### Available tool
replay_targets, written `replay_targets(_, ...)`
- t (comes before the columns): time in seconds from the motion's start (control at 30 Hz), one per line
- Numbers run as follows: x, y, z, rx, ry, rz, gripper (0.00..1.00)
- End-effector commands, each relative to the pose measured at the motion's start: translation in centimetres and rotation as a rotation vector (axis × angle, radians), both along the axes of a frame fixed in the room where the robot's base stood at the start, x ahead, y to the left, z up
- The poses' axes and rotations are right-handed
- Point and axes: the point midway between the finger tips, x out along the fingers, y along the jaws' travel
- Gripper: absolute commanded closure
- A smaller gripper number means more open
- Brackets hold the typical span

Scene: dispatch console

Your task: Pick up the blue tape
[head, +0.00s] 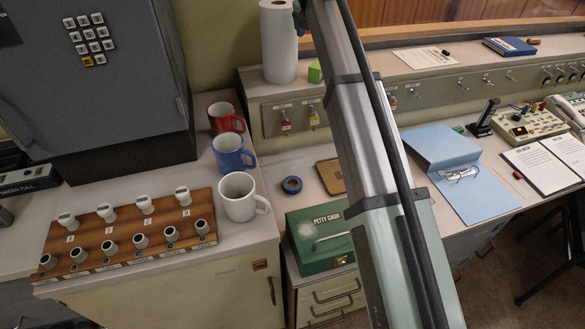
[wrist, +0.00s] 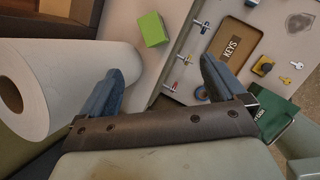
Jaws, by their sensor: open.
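The blue tape (head: 291,185) is a small roll lying flat on the desk in the head view, between the white mug and the brown tray. In the wrist view, a dark blue round piece that looks like the tape (wrist: 202,93) shows partly behind the right finger. My gripper (wrist: 160,68) is open with nothing between its fingers. It is above the desk, apart from the tape, with the paper roll close by its left finger. The fingers are not clearly visible in the head view.
A paper towel roll (head: 279,42) stands on the ledge, with a green block (head: 315,72) beside it. The white mug (head: 240,197), the brown keys tray (head: 330,176) and the green petty cash box (head: 320,240) surround the tape. Switches with red and yellow tags line the panel behind.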

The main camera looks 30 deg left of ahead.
Motion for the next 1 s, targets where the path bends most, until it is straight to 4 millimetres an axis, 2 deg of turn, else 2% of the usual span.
replay_targets(0.23,-4.7,-3.9,-1.0,0.257,0.274,-0.29,0.03)
replay_targets(0.33,-7.1,-5.4,-0.9,0.35,0.416,-0.424,0.03)
replay_targets(0.5,-9.9,-7.0,-0.5,0.436,0.595,-0.585,0.03)
replay_targets(0.93,-14.7,-10.0,1.0,0.506,0.889,-0.824,0.03)
replay_targets(1.0,-14.8,-9.9,-0.3,0.504,0.891,-0.827,0.03)
